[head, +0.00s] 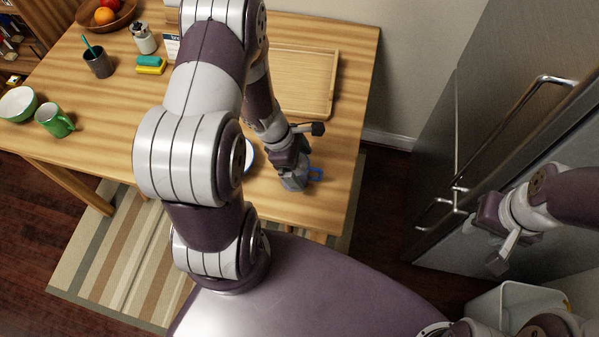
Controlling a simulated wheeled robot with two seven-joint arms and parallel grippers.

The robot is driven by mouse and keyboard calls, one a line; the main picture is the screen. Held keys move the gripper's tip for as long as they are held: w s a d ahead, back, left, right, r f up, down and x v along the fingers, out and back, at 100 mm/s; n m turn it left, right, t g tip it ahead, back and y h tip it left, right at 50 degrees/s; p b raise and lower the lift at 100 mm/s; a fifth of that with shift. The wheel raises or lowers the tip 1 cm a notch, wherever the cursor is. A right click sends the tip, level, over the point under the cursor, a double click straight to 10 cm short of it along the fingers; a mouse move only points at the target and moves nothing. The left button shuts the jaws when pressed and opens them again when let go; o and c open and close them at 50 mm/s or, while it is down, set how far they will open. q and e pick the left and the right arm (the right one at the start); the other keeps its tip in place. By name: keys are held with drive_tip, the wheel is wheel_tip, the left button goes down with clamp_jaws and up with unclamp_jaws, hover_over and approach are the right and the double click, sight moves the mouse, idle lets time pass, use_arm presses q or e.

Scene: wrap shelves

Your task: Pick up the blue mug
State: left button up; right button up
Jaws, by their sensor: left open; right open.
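The blue mug (317,175) stands on the wooden table near its front right edge. In the head view its blue handle shows on the right, while my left gripper covers much of its body. My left gripper (293,180) points down at the mug and is open. Its fingers overlap the mug in the picture, and I cannot tell whether they touch it. My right gripper (502,252) is open and empty, away from the table, in front of the fridge.
A green mug (54,121), a bowl (18,104), a dark cup (97,63), sponges (150,66) and a fruit bowl (115,17) stand on the left. A wooden tray (306,82) lies behind the mug. A white plate or bowl (248,156) is partly hidden by my arm. The fridge (520,120) stands right.

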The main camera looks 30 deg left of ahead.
use_arm(q)
drive_tip(key=shift+d+f, duration=0.2)
drive_tip(key=shift+f, duration=0.45)
drive_tip(key=shift+s+a+f, duration=0.1)
drive_tip(key=shift+a+f, duration=0.05)
drive_tip(key=shift+a, duration=0.2)
drive_tip(key=shift+d, duration=0.2)
drive_tip(key=c, duration=1.1)
drive_tip(key=shift+a, duration=0.1)
